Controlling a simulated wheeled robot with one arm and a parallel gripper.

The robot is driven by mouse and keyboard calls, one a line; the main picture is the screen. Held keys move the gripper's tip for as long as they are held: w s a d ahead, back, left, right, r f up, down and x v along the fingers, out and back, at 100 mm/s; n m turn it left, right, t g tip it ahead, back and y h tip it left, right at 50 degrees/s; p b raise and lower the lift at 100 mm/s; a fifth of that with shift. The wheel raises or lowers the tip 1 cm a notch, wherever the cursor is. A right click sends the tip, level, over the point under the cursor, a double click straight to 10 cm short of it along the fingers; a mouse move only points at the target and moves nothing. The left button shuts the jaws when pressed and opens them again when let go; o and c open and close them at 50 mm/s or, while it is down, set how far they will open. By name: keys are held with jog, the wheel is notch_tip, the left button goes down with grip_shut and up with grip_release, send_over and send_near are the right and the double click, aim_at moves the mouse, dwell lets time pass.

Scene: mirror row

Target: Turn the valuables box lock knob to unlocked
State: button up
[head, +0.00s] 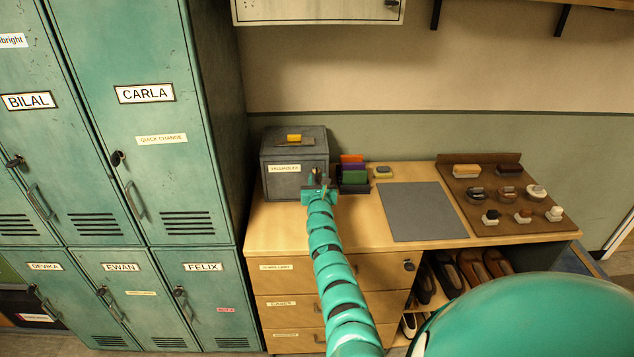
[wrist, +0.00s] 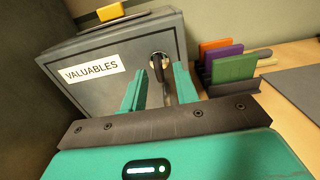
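The valuables box (head: 283,180) is a grey metal box with a yellow handle on its lid, at the left end of the wooden counter. Its "VALUABLES" label (wrist: 92,74) faces me in the wrist view. The lock knob (wrist: 158,65) is a dark lever on a round silver plate at the right of the box front. My gripper (wrist: 160,88) points at the box front, with its two teal fingers apart. The knob shows between and beyond the fingertips; I cannot tell whether they touch it. In the head view my gripper (head: 318,184) hides part of the box's right side.
A dark holder with orange, purple and green cards (wrist: 232,68) stands just right of the box. A grey mat (head: 422,211) and a brown board (head: 505,195) with brushes lie farther right. Teal lockers (head: 165,115) stand close on the left.

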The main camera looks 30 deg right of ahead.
jog(key=shift+w+d+b, duration=0.3)
jog(key=shift+w+b, duration=0.05)
jog(key=shift+w, duration=0.15)
jog(key=shift+w+d+r, duration=0.1)
jog(key=shift+w+r, duration=0.1)
jog(key=shift+w, duration=0.1)
jog(key=shift+c, duration=0.2)
grip_shut()
